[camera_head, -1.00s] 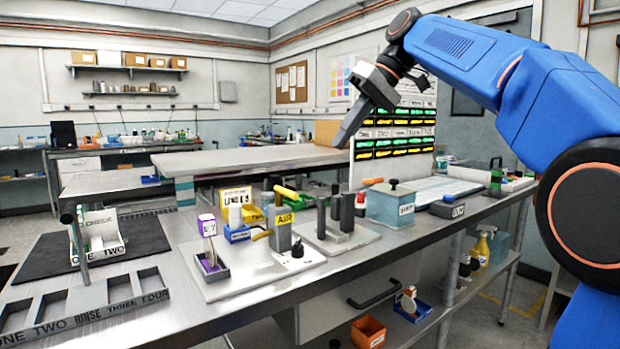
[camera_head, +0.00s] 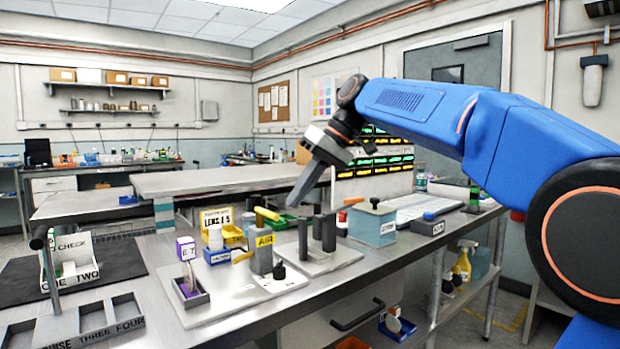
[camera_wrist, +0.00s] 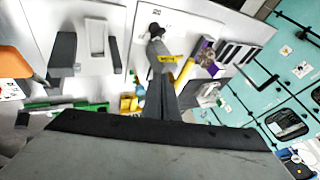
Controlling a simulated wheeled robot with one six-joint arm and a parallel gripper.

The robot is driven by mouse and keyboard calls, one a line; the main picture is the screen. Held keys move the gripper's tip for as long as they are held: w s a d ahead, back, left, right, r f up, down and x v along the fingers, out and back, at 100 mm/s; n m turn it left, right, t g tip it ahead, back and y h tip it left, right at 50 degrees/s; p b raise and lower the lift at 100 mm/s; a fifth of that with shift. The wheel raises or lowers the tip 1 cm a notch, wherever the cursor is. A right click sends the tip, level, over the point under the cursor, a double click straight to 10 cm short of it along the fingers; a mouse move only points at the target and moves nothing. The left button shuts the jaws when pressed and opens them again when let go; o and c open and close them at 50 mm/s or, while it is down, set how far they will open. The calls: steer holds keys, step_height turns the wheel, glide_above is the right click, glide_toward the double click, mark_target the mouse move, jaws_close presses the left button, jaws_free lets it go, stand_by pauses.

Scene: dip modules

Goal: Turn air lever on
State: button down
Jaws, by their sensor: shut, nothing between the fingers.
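In the wrist view the AIR label (camera_wrist: 168,58) and yellow handle (camera_wrist: 184,72) show near the middle. My gripper (camera_head: 294,204) is shut and empty.
Two dark upright posts (camera_head: 316,232) stand right of the lever, close to my gripper. A black knob (camera_head: 279,270) sits in front of it. A yellow bin (camera_head: 224,232) and a purple-topped item (camera_head: 186,248) are left. A teal box (camera_head: 373,226) is right.

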mark_target(272, 215)
steer(key=shift+s+a+f, duration=0.15)
steer(key=shift+s+a, duration=0.4)
steer(key=shift+a, duration=0.2)
steer(key=shift+s+a+f, duration=0.1)
steer(key=shift+s+a, duration=0.45)
steer(key=shift+a, duration=0.2)
steer(key=shift+s+a+m+t, duration=0.2)
steer(key=shift+s+m+t, duration=0.1)
steer(key=shift+m, duration=0.3)
steer(key=m+t, duration=0.1)
steer(key=s+a+m+t+h, duration=0.1)
steer(key=m, duration=0.1)
steer(key=s+a+m+t, duration=0.1)
steer(key=m, duration=0.1)
steer(key=shift+s+a, duration=0.15)
steer(key=shift+s+a+m+t+h, duration=0.1)
steer(key=shift+a+m+t+h, duration=0.55)
steer(key=shift+a+m, duration=0.75)
steer(key=shift+s+a+m+t+h, duration=0.1)
steer(key=shift+a+m+t+h, duration=0.25)
steer(key=shift+a+m+h, duration=0.75)
steer(key=shift+a+m+y, duration=0.15)
steer(key=shift+m+y, duration=0.1)
steer(key=shift+m, duration=0.15)
